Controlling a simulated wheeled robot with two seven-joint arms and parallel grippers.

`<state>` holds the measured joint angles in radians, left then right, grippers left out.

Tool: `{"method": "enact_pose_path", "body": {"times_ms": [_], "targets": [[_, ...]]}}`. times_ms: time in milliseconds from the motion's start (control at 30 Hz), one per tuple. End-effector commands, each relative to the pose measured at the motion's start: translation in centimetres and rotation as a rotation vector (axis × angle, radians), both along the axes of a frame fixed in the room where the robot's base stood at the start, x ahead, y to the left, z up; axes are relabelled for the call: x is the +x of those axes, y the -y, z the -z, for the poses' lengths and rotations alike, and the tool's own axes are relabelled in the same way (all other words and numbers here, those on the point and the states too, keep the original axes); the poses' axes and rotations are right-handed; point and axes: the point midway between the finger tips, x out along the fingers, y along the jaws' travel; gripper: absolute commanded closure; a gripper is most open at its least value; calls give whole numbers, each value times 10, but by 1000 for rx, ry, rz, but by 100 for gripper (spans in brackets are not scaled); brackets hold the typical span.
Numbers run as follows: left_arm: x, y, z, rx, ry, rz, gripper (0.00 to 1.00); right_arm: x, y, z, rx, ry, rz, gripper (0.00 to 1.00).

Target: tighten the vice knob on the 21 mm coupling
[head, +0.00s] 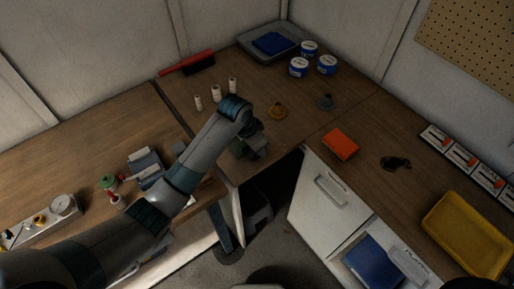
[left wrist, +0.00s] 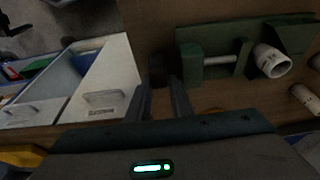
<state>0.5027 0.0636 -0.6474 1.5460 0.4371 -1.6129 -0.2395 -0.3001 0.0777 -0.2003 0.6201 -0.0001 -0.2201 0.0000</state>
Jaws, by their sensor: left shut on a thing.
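The green vice (left wrist: 216,68) fills the upper right of the left wrist view, with a screw rod between its green blocks. A white coupling (left wrist: 270,61) sits at its right-hand block. The dark vice knob (left wrist: 157,72) shows at the vice's left end, between the fingertips of my left gripper (left wrist: 158,90), which is shut on it. In the head view the vice (head: 258,149) is partly hidden by my left gripper (head: 243,146) and wrist, near the table's inner corner. The knob's far side is hidden.
Several white couplings (head: 215,93) stand on the table behind the vice. An orange block (head: 340,144), a yellow tray (head: 468,235) and white tubs (head: 299,67) are farther right. An open drawer (left wrist: 88,75) lies beside the gripper, below the tabletop.

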Motion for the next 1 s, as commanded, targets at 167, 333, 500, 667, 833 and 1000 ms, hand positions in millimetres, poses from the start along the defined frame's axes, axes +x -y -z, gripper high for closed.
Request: {"method": "enact_pose_path", "body": {"times_ms": [167, 333, 500, 667, 833, 1000], "targets": [[2, 2, 0, 72, -51, 1, 100, 0, -1, 0, 1, 0, 0, 0], [3, 2, 1, 105, -75, -1, 100, 0, -1, 0, 0, 0, 1, 0], [3, 3, 1, 110, -79, -1, 100, 0, 0, 0, 0, 0, 0, 0], [3, 3, 1, 110, -79, -1, 100, 0, 1, 0, -1, 0, 0, 0], [3, 3, 1, 110, -79, 0, 73, 0, 3, 0, -3, 1, -1, 0], [2, 3, 1, 110, -80, 0, 73, 0, 4, 0, -4, 0, -1, 0]]}}
